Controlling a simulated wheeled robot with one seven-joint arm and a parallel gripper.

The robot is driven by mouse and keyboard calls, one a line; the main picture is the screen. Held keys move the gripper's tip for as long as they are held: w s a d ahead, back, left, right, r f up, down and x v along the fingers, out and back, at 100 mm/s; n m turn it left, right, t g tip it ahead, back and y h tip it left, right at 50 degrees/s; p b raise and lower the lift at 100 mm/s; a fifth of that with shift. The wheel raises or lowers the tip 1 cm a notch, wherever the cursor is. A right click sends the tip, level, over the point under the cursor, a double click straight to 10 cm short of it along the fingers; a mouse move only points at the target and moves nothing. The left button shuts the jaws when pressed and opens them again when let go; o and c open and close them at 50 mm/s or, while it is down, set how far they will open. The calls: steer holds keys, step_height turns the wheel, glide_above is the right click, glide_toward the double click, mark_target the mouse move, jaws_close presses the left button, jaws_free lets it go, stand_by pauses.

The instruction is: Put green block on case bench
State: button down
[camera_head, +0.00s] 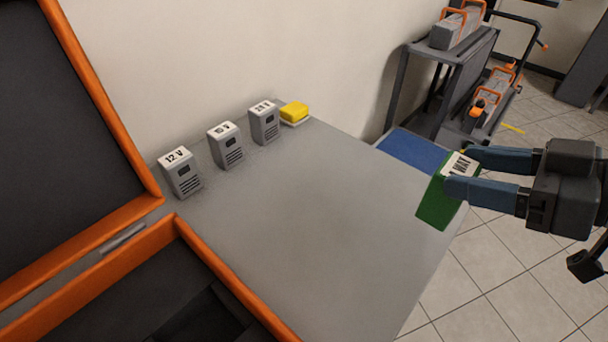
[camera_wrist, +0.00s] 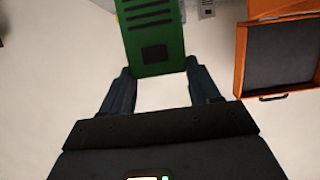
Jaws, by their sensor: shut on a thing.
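The green block (camera_head: 438,203), with a white label on its top, is held between the two blue fingers of my gripper (camera_head: 458,178). In the head view it is in front of the right edge of the grey bench (camera_head: 330,215), seemingly above it; I cannot tell the height. In the wrist view the green block (camera_wrist: 153,38) shows a face with dark slots and a dark square, between the fingertips of my gripper (camera_wrist: 158,75). The far end of the block is cut off by the frame.
An open orange case (camera_head: 232,290) covers the bench's left. A blue surface (camera_head: 412,150) and a cart (camera_head: 455,55) lie beyond. The bench's middle is clear.

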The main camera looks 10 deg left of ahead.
mark_target(453, 214)
steer(key=shift+w+a+f, duration=0.8)
steer(key=shift+a+f, duration=0.95)
steer(key=shift+f, duration=0.1)
steer(key=shift+w+a+f, duration=0.85)
steer(key=shift+a+f, duration=0.9)
steer(key=shift+f, duration=0.05)
steer(key=shift+w+a+f, duration=0.8)
steer(key=shift+a+f, duration=0.95)
steer(key=shift+f, duration=0.1)
steer(key=shift+f+b, duration=0.1)
steer(key=shift+b, duration=0.2)
steer(key=shift+c, duration=1.2)
jaws_free()
steer(key=shift+d+r, duration=0.15)
steer(key=shift+r, duration=0.05)
steer(key=v, duration=1.1)
steer(key=shift+s+d+r, duration=0.1)
steer(key=shift+s+d, duration=0.15)
steer(key=shift+d, duration=0.05)
